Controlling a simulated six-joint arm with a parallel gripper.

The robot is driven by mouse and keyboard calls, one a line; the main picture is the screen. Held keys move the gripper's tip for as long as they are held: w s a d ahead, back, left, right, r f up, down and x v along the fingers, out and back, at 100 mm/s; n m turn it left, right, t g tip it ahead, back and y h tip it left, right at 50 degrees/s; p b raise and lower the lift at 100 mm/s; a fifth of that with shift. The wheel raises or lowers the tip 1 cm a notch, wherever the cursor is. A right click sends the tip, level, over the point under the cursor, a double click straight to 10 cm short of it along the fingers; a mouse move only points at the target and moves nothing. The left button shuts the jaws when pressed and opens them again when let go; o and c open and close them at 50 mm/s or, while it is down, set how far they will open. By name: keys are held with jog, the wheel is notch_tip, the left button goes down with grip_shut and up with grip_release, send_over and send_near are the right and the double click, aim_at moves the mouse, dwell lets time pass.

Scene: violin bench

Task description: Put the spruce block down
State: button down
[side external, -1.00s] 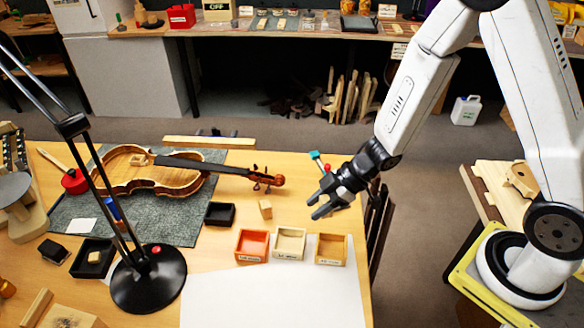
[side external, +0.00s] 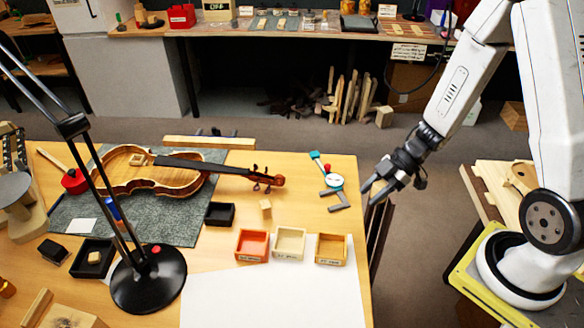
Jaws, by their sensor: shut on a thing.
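My gripper (side external: 378,190) is at the right end of the bench, above and just past its edge, pointing down to the left. Three small open trays stand in a row: orange-red (side external: 252,245), cream (side external: 289,243) and tan (side external: 331,249). Their labels are too small to read.
A violin (side external: 165,172) lies on a grey mat (side external: 160,220). A turquoise-topped gauge (side external: 334,181) lies near the bench's right edge. A black tray (side external: 219,213) sits behind the orange-red one. A black lamp (side external: 148,280) stands front left. White paper (side external: 270,295) leaves clear room in front.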

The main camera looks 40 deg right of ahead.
jog(key=shift+w, duration=0.1)
jog(key=shift+w+d+f, duration=0.1)
jog(key=shift+w+f, duration=1.45)
jog(key=shift+w, duration=0.65)
jog(key=shift+w+d+f, duration=0.1)
jog(key=shift+w+f, duration=1.45)
jog(key=shift+w, duration=0.7)
jog(key=shift+w+d+f, duration=0.1)
jog(key=shift+w+f, duration=1.45)
jog(key=shift+w, duration=0.65)
jog(key=shift+w+f, duration=0.25)
jog(key=shift+f, duration=1.6)
jog(key=shift+f, duration=0.15)
jog(key=shift+c, duration=1.5)
grip_release()
